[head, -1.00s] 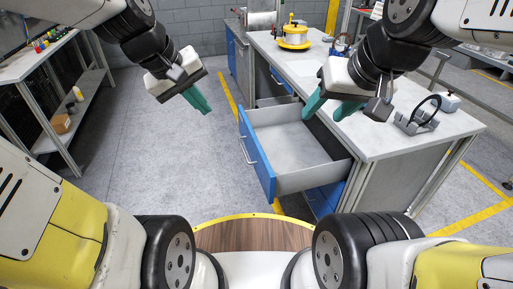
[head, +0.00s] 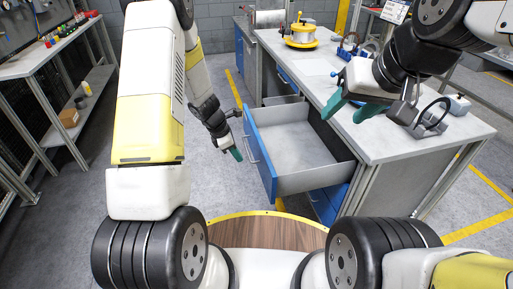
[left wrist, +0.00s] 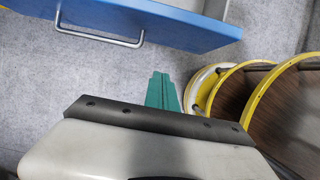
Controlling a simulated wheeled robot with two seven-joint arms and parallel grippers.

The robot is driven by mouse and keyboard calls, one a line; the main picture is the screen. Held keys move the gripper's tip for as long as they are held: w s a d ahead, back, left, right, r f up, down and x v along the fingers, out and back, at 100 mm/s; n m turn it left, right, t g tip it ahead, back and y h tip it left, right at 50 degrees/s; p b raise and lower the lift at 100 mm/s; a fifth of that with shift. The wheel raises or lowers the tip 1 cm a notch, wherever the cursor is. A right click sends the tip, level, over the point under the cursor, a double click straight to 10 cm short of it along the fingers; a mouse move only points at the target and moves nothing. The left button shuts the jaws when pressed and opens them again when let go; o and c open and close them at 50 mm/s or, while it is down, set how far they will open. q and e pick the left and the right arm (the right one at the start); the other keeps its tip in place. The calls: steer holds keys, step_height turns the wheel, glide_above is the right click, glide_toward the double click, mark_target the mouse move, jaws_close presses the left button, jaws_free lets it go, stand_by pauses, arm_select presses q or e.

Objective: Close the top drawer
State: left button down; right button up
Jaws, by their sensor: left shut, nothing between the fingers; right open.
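The top drawer (head: 290,150) is pulled out of the workbench and looks empty, with a blue front and a metal handle (head: 252,140). My left gripper (head: 236,154) is shut and empty, just left of the drawer front. In the left wrist view its green fingers (left wrist: 161,92) are together, apart from the blue drawer front (left wrist: 185,25) and its handle (left wrist: 100,38). My right gripper (head: 350,109) is open and empty, above the bench top beside the drawer. The lower cabinet part is partly hidden behind the open drawer.
A shelf (head: 45,62) with small parts stands at the left. The floor (head: 95,165) between shelf and drawer is clear.

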arm_select(q)
glide_toward(263, 176)
step_height(263, 176, down, 4)
steer(key=a, duration=0.3)
steer(key=d, duration=0.4)
steer(key=shift+w+d, duration=0.15)
steer(key=shift+w, duration=0.15)
steer(key=shift+d, duration=0.1)
